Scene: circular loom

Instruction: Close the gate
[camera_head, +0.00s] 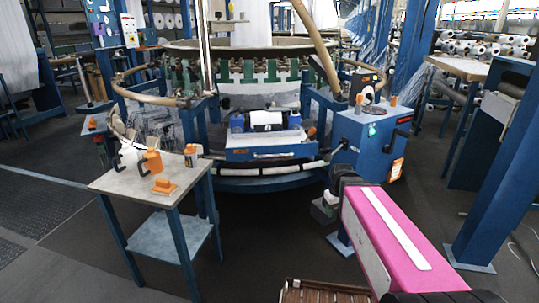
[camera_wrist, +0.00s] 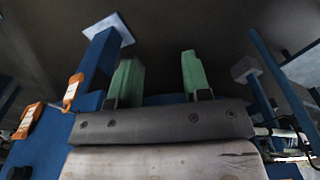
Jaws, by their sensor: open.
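No part is clearly marked as the gate. A curved brown rail (camera_head: 150,97) on blue posts runs around the left front of the circular loom (camera_head: 255,70). Its front end stops beside a blue post, and the front between the side posts has no such rail across it. Whether this rail is the gate, I cannot tell. My gripper (camera_wrist: 160,78) shows two green fingers wide apart, with nothing between them, in the wrist view. In the head view my pink arm reaches forward at the lower right, toward the blue machine box (camera_head: 365,140); its fingers are hidden there.
A small table (camera_head: 120,185) with orange and white items stands at the left front. A blue tray (camera_head: 265,152) with a white roll is at the loom's front. A blue column (camera_head: 490,200) stands at the right.

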